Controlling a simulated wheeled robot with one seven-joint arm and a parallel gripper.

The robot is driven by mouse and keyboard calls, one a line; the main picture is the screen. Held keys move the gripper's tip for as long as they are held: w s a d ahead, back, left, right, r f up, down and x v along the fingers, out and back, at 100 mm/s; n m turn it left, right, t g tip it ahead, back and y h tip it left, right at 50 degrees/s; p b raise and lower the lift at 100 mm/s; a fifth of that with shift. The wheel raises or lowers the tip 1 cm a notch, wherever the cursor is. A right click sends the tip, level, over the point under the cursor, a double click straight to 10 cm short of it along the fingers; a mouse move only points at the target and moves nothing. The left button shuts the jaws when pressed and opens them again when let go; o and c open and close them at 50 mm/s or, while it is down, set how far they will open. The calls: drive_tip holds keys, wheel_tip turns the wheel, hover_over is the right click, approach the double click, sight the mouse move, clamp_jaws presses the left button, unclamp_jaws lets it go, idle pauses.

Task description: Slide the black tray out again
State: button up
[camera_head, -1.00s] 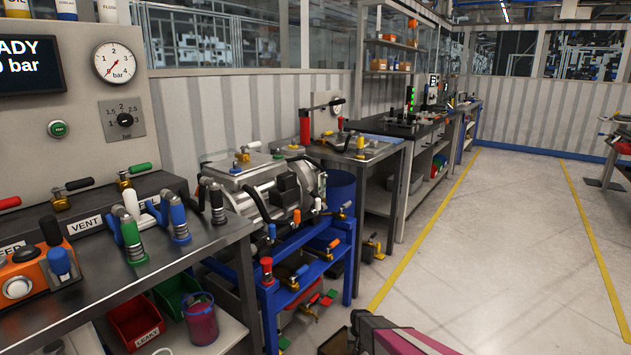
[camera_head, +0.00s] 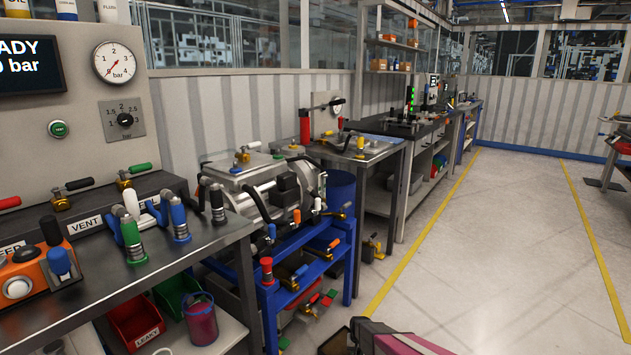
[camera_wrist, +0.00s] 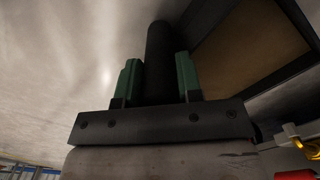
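The black tray (camera_head: 334,343) shows at the bottom edge of the head view, low beside the blue stand; it is cut off by the frame. In the wrist view the tray (camera_wrist: 292,14) is at the upper right, with a dark rim and a brown inside. A thick black bar (camera_wrist: 163,65), which looks like its handle, stands between the green fingers of my gripper (camera_wrist: 160,78). The fingers sit close against both sides of the bar. Where the bar joins the tray is not clear. In the head view my wrist hides the fingers.
The blue stand (camera_head: 322,262) with the drive unit (camera_head: 265,188) is left of the tray. The workbench (camera_head: 130,280) with red (camera_head: 137,322) and green bins below fills the left. The floor (camera_head: 500,260) to the right is clear, with yellow lines.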

drive_tip(key=shift+d, duration=0.15)
drive_tip(key=shift+s+d, duration=0.2)
drive_tip(key=shift+d, duration=0.6)
drive_tip(key=shift+s+d, duration=0.2)
drive_tip(key=shift+d, duration=0.55)
drive_tip(key=shift+s+d, duration=0.2)
drive_tip(key=shift+d, duration=0.6)
drive_tip(key=o, duration=1.1)
drive_tip(key=shift+c, duration=0.2)
wheel_tip(320, 180, up, 7)
